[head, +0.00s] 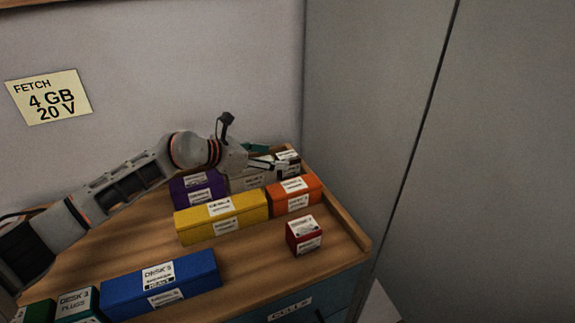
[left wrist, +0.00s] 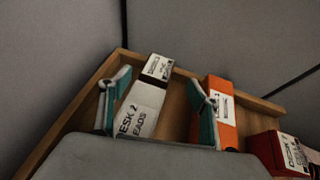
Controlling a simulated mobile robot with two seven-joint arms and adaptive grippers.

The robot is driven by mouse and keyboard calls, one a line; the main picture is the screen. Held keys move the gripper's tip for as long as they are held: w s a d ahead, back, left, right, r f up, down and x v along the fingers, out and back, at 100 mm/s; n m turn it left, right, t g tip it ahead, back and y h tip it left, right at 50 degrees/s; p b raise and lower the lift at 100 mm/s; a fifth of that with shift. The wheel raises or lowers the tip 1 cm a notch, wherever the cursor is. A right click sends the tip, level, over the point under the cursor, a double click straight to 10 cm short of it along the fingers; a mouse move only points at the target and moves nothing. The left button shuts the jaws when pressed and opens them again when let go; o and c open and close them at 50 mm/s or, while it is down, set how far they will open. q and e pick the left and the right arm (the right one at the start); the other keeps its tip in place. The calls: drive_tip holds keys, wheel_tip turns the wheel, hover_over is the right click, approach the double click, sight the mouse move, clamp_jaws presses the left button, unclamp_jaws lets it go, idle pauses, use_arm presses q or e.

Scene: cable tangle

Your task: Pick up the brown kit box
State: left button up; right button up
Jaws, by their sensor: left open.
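A small dark brown box (head: 288,155) with white labels sits at the back right corner of the wooden top. It also shows in the left wrist view (left wrist: 157,70), beyond a white box (left wrist: 141,112) labelled DESK 2 and LEADS. My left gripper (head: 272,164) reaches over the back row of boxes, close to the brown box. In the left wrist view its two teal-padded fingers (left wrist: 158,78) are spread, with nothing gripped between them. The gripper partly covers the white box in the head view. My right gripper is not in view.
An orange box (head: 293,195), yellow box (head: 222,216) and purple box (head: 198,188) stand close by. A red box (head: 304,236) and blue box (head: 160,284) are nearer the front. A raised wooden rim (head: 340,213) edges the right side. Walls stand behind and right.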

sight(286, 156)
use_arm(q)
drive_tip(key=x, duration=0.4)
drive_tip(key=shift+w+b, duration=0.3)
drive_tip(key=shift+b, duration=0.1)
drive_tip(key=shift+r, duration=0.1)
drive_tip(key=c, duration=1.5)
